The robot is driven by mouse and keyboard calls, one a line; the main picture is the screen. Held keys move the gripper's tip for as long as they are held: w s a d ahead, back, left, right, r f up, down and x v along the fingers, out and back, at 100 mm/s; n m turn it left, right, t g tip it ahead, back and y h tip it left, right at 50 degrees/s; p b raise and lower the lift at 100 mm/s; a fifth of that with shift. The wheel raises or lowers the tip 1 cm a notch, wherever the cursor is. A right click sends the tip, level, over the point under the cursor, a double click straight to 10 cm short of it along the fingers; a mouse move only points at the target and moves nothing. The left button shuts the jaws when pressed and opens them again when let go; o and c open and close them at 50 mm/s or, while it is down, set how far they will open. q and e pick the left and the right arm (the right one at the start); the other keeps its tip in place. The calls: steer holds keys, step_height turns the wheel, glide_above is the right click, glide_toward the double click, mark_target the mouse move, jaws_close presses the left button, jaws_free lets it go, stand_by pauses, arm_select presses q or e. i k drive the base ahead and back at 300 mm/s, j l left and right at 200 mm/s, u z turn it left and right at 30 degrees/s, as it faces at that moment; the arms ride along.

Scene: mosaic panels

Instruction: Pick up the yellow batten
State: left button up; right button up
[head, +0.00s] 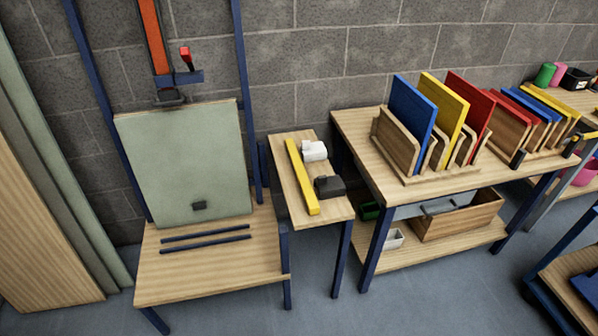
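The yellow batten (302,177) is a long, thin yellow bar. It lies lengthwise on a small, narrow wooden side table (286,172), along the left part of its top. A white block-like object (314,151) and a black one (329,187) lie to the right of the batten on the same table. Neither of my grippers shows in the head view.
Left stands a wooden bench (160,284) with two dark rails and a pale green panel (185,165) in a blue frame. Right is a larger table (365,151) holding a rack of coloured panels (411,107). Grey floor (400,300) is clear in front.

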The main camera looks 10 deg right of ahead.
mark_target(312, 204)
steer(key=i+l, duration=0.15)
steer(key=i, duration=0.2)
steer(key=i+l, duration=0.15)
steer(key=i, duration=0.25)
steer(key=i+l, duration=0.15)
steer(key=i, duration=0.2)
steer(key=i+z, duration=0.1)
steer(key=z, duration=0.3)
steer(key=i+z, duration=0.1)
steer(key=z, duration=0.3)
steer(key=i+z, duration=0.1)
steer(key=z, duration=0.35)
